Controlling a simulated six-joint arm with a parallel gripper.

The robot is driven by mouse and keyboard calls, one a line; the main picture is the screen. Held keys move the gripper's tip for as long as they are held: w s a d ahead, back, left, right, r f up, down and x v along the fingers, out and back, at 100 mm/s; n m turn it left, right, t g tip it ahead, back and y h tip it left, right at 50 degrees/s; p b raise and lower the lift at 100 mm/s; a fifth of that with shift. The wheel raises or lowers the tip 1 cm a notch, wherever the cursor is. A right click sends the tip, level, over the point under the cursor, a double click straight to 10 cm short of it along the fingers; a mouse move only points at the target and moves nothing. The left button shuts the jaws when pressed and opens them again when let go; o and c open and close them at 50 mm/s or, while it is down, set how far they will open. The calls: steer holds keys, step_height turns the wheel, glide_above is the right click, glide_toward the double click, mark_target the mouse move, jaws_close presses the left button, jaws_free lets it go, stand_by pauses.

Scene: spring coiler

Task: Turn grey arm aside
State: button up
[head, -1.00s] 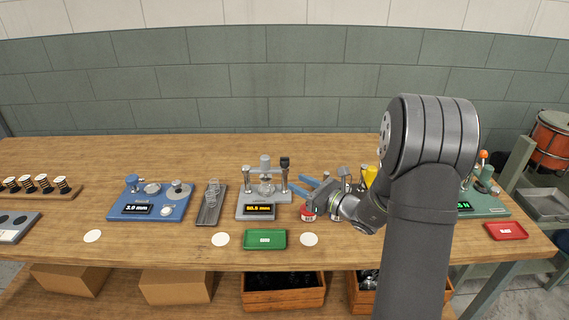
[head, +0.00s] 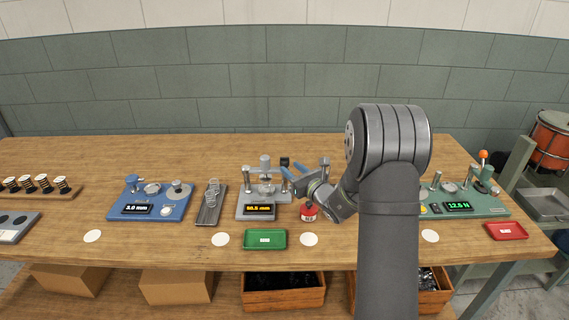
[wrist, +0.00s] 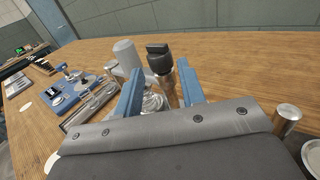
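The grey device (head: 256,212) with an orange display stands in the middle of the bench. It carries a grey capped cylinder (head: 265,161) and a black knob (head: 285,161) at its right end; the grey arm itself is small and partly hidden. In the wrist view the black knob (wrist: 159,58) tops a copper-coloured post (wrist: 171,90), with the grey cylinder (wrist: 126,56) to its left. My gripper (head: 294,171) is open, with blue fingers just right of the knob in the head view. In the wrist view the gripper (wrist: 160,88) has the post between its fingers, nearer the right one; contact cannot be told.
A blue device (head: 152,207) and a grey tray of springs (head: 209,216) are at left. A green tray (head: 265,239) lies in front; a green device (head: 468,204) and a red tray (head: 506,231) are at right.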

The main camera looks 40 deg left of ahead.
mark_target(287, 165)
steer(key=a, duration=0.3)
steer(key=w+a, duration=0.1)
steer(key=a, duration=0.1)
jaws_close()
